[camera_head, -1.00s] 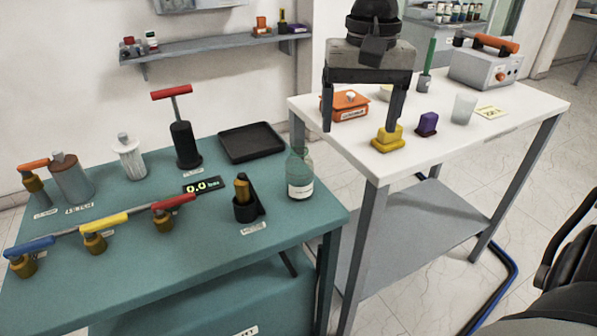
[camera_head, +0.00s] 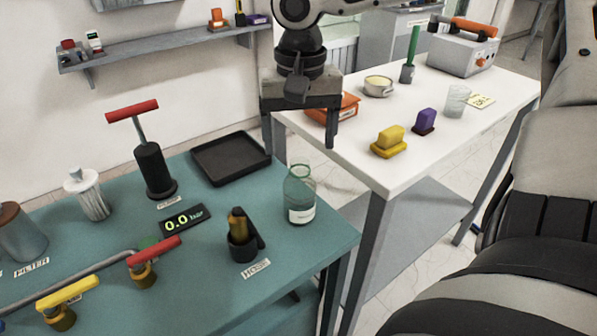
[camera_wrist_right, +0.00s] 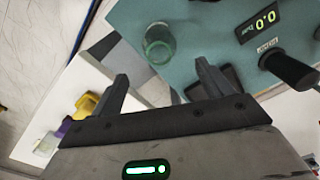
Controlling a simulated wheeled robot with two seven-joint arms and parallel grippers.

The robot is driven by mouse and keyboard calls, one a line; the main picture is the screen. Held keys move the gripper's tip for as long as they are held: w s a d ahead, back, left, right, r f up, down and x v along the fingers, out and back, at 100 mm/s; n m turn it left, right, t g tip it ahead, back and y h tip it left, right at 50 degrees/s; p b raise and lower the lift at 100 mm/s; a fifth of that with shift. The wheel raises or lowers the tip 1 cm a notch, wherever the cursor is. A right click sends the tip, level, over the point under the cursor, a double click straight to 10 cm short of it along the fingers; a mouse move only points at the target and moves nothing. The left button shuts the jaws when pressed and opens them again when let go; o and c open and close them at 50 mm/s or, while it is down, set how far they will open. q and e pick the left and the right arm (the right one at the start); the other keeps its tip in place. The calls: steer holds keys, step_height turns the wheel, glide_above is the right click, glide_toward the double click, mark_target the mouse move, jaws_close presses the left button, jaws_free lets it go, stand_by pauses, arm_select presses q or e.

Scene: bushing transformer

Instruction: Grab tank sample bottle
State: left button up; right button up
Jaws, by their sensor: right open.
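The sample bottle (camera_head: 299,196), clear greenish glass with a white label, stands upright near the right edge of the teal table. It also shows in the right wrist view (camera_wrist_right: 159,44), beyond the fingers. My right gripper (camera_head: 299,144) is open and empty, fingers pointing down, above and behind the bottle in the head view. In the right wrist view the open gripper (camera_wrist_right: 162,84) has nothing between its fingers, and the bottle is apart from them. My left gripper is not in view.
A black tray (camera_head: 231,158), a red-handled pump (camera_head: 153,168) and a hose holder (camera_head: 243,238) stand on the teal table (camera_head: 200,275). The white table (camera_head: 420,152) holds an orange box (camera_head: 335,108), yellow (camera_head: 390,140) and purple (camera_head: 424,121) blocks, and a glass (camera_head: 456,100).

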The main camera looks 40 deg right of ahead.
mark_target(300, 163)
step_height(300, 163, down, 3)
steer(key=shift+r, duration=0.1)
steer(key=f, duration=0.2)
steer(key=s+f, duration=0.1)
steer(key=f, duration=0.1)
steer(key=shift+a+f, duration=0.1)
steer(key=shift+a, duration=0.15)
steer(key=shift+w+f, duration=0.1)
steer(key=shift+f, duration=0.35)
steer(key=c, duration=1.1)
